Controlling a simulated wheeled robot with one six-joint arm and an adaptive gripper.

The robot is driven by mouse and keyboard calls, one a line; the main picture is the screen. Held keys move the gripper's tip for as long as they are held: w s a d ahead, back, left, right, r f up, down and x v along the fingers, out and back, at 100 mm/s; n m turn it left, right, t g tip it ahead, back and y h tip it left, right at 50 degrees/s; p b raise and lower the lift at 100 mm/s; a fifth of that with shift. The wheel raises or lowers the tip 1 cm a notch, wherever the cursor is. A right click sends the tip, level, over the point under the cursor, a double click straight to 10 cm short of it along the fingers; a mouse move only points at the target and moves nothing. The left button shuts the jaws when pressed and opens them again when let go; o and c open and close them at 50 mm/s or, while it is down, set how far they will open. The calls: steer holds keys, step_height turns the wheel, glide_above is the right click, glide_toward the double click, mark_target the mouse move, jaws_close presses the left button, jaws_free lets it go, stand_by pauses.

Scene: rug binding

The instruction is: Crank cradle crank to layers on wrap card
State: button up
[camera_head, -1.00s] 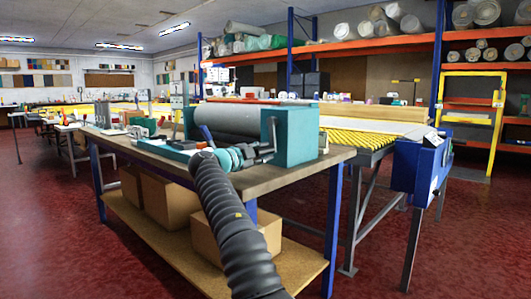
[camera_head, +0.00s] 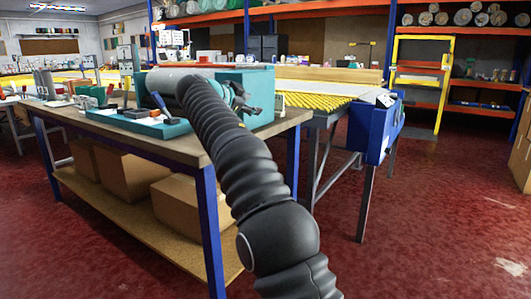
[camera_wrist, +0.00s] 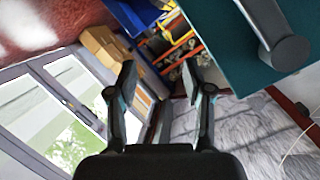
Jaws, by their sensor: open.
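The teal cradle (camera_head: 260,90) stands on the workbench with a grey roll (camera_head: 165,80) across it. Its teal end plate (camera_wrist: 225,40) fills the upper right of the wrist view. A dark grey crank (camera_wrist: 265,20) with a round end lies across that plate, to the right of my gripper. My gripper (camera_wrist: 157,78) is open and empty, with its two fingers apart and clear of the crank. In the head view my gripper (camera_head: 243,100) is beside the cradle's end, partly behind my arm. I cannot make out the wrap card or its layers.
The workbench (camera_head: 180,148) holds a teal tray (camera_head: 140,123) with small tools, left of my arm. Cardboard boxes (camera_head: 130,175) sit on its lower shelf. A yellow-slatted conveyor (camera_head: 310,97) with a blue control box (camera_head: 370,130) is behind right. Red floor is open at right.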

steer(key=s+d+f+n+g+y+p, duration=0.2)
steer(key=s+d+n, duration=0.2)
steer(key=s+d, duration=0.6)
steer(key=s+d+f+n+g+y+p, duration=0.1)
steer(key=s+d+f+n+g+y, duration=0.2)
steer(key=s+d, duration=0.7)
steer(key=s+f+n+y+p, duration=0.1)
steer(key=s+f+n, duration=0.1)
steer(key=s+f, duration=0.4)
steer(key=s+d+f+n+g+y, duration=0.1)
steer(key=s+f, duration=0.4)
steer(key=s, duration=0.9)
steer(key=s+f+n+g+y+p, duration=0.1)
steer(key=s+f+n, duration=0.2)
steer(key=s+f, duration=0.3)
steer(key=s, duration=0.4)
steer(key=shift+d+f+n+p, duration=0.15)
steer(key=shift+f+n+p, duration=0.2)
steer(key=shift+n, duration=0.05)
steer(key=shift+s, duration=0.1)
